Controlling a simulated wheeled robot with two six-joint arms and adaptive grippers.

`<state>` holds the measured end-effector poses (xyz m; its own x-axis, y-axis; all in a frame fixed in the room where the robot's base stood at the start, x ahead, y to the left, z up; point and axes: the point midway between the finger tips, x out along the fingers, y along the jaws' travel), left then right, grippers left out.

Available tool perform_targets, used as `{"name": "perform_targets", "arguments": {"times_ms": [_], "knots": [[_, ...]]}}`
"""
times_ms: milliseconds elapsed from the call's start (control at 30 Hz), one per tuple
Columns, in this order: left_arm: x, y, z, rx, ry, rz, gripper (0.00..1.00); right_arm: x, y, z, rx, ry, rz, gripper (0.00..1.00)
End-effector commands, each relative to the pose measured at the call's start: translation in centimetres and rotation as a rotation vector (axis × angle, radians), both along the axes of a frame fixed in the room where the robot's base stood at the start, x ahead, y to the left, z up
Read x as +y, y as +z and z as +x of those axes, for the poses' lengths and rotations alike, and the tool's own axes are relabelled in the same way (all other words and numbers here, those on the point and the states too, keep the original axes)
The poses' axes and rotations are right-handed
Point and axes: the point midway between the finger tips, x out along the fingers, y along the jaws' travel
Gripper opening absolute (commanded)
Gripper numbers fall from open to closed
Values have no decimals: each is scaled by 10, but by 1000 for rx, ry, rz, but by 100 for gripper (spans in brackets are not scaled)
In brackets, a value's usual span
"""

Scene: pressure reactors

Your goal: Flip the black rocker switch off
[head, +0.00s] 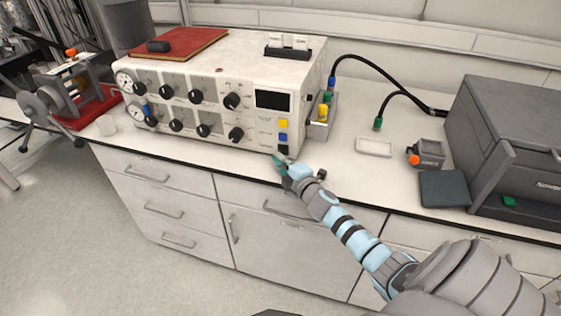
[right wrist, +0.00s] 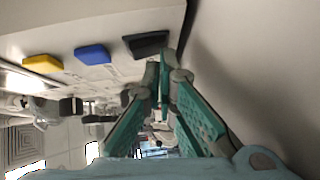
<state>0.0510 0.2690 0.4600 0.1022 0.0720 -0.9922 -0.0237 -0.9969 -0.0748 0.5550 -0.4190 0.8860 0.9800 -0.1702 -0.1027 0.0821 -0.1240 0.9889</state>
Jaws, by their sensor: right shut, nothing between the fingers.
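The black rocker switch (head: 284,149) is at the bottom of a column of coloured switches on the right of the white control unit's front panel (head: 205,112). It also shows in the right wrist view (right wrist: 147,43), beside the blue and yellow ones. My right gripper (head: 278,162) is shut and empty, just below the black switch at the panel's lower right. In the right wrist view its green fingertips (right wrist: 166,68) are together close to the switch's edge. I cannot tell whether they touch it. My left gripper is not in view.
A blue switch (head: 283,137) and a yellow switch (head: 283,124) sit above the black one. Black knobs (head: 236,134) line the panel to the left. A connector block (head: 321,115) with cables stands at the right. Bench space right of the unit is partly clear.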

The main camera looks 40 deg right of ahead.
Motion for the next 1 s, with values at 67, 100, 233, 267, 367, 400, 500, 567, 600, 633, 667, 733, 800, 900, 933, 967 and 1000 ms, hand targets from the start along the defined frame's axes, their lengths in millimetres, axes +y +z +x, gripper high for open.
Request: {"name": "perform_targets", "arguments": {"times_ms": [67, 100, 233, 267, 367, 400, 500, 567, 600, 633, 667, 733, 800, 900, 933, 967, 1000], "knots": [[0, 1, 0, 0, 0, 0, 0, -1, -4, -2, 9, -3, 3, 0], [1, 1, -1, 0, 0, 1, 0, 0, -4, -2, 9, -3, 3, 0], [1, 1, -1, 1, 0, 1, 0, 1, -4, -8, 11, -4, 4, 0], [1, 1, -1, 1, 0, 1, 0, 1, -4, -12, 12, -4, 2, 0], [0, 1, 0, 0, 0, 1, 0, 4, -3, -26, 12, -3, 1, 0], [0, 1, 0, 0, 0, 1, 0, 5, -1, -32, 12, -3, 0, 0], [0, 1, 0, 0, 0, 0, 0, 9, 1, -49, 10, -2, -3, 0], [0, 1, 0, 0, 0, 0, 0, 11, 4, -57, 8, -1, -3, 0], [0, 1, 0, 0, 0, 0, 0, 12, 5, -63, 7, 0, -3, 0], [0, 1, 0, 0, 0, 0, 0, 12, 5, -66, 7, -1, -3, 0], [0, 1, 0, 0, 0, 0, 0, 13, 6, -70, 6, -2, -2, 0], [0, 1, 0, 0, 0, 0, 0, 14, 8, -75, 3, 0, -3, 0], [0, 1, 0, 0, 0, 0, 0, 14, 8, -78, 3, -1, -3, 0], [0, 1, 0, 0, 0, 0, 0, 15, 9, -79, 1, -2, -2, 0], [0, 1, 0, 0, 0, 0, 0, 15, 9, -79, 1, -2, -2, 0], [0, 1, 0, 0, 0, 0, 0, 15, 9, -79, 1, -2, -2, 0], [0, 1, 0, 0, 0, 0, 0, 15, 9, -79, 1, -2, -2, 0]]}}
